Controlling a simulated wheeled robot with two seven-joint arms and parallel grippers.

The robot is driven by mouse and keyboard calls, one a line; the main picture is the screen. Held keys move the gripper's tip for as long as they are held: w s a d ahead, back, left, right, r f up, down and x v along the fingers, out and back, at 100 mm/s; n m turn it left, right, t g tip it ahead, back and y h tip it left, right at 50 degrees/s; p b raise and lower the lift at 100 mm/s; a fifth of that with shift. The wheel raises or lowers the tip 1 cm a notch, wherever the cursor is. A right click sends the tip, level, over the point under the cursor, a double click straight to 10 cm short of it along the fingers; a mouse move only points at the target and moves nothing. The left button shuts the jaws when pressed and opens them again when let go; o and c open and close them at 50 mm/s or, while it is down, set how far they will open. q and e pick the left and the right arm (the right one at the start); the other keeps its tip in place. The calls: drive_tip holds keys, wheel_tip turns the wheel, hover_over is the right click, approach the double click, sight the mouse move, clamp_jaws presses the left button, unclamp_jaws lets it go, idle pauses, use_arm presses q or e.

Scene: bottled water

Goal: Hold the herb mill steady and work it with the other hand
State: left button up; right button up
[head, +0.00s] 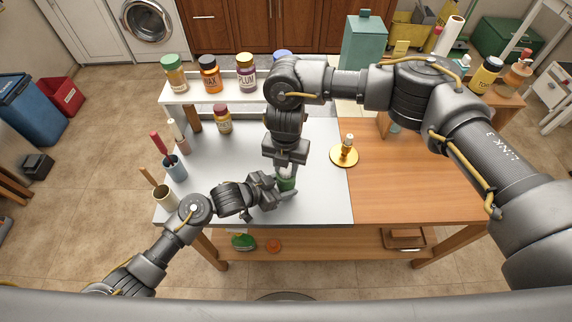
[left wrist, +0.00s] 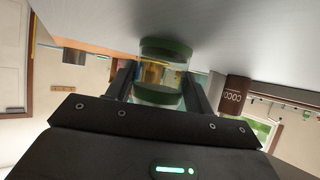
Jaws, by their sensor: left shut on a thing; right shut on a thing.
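The herb mill (head: 287,184) stands on the grey worktop, small and mostly covered by my grippers in the head view. In the left wrist view, which is turned over, the mill (left wrist: 160,75) shows a clear body with green bands at both ends. My left gripper (head: 282,190) is shut on its side, with a finger on each side of it. My right gripper (head: 287,170) comes straight down from above and is shut on the mill's top. The exact contact of the right fingertips is hidden in the head view.
Jars stand on a white shelf (head: 200,98) behind, and a red-capped jar (head: 223,120) on the worktop. Cups with utensils (head: 173,165) line the left edge. A gold stand (head: 344,155) is right of the mill. The wooden top (head: 420,185) is mostly clear.

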drive_tip(key=shift+s+n, duration=0.1)
drive_tip(key=shift+n, duration=1.5)
drive_tip(key=o, duration=0.7)
drive_tip(key=shift+r, duration=0.1)
wheel_tip(320, 180, up, 12)
